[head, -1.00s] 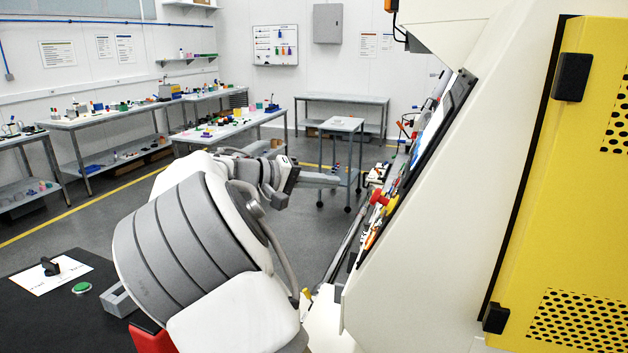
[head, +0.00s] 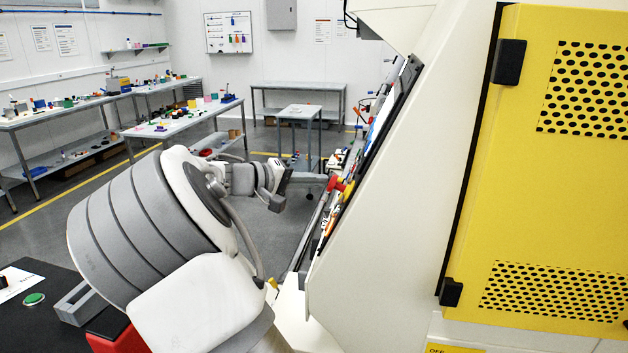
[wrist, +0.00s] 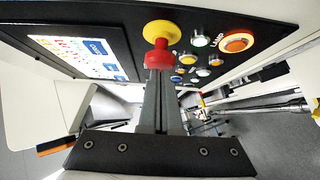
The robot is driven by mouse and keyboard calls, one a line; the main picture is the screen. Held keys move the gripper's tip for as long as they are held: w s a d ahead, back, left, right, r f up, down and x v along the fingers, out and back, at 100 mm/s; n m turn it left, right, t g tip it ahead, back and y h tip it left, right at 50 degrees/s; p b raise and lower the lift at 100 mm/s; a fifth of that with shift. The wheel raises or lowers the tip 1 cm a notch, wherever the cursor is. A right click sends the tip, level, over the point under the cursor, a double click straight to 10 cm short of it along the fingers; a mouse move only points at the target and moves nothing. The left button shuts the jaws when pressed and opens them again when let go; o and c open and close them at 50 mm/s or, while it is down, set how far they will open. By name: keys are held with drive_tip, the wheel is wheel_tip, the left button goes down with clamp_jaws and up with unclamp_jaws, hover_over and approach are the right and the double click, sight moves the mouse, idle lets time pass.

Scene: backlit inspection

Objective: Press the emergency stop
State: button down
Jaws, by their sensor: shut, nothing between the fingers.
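The emergency stop is a red mushroom button (wrist: 158,55) on a yellow round base (wrist: 162,30), set on the dark control panel. In the head view the red button (head: 337,184) shows small on the machine's sloped front. My gripper (wrist: 160,82) is shut and empty. Its fingertips point at the red button and overlap its lower edge in the wrist view. In the head view my gripper (head: 318,180) ends right beside the button, on its left. I cannot tell whether they touch.
An orange lamp button (wrist: 237,42) and several small coloured buttons (wrist: 187,60) sit right of the stop. A lit screen (wrist: 80,50) is on its left. The yellow machine door (head: 560,170) is at the right. A small table (head: 298,112) stands beyond.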

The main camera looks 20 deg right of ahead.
drive_tip(key=shift+s+d+f+b, duration=0.6)
drive_tip(key=shift+d+b, duration=0.2)
drive_tip(key=shift+b, duration=0.2)
drive_tip(key=shift+s, duration=0.1)
drive_tip(key=v, duration=1.8)
drive_tip(key=shift+w+b, duration=0.3)
drive_tip(key=shift+b, duration=0.15)
drive_tip(key=shift+r, duration=0.1)
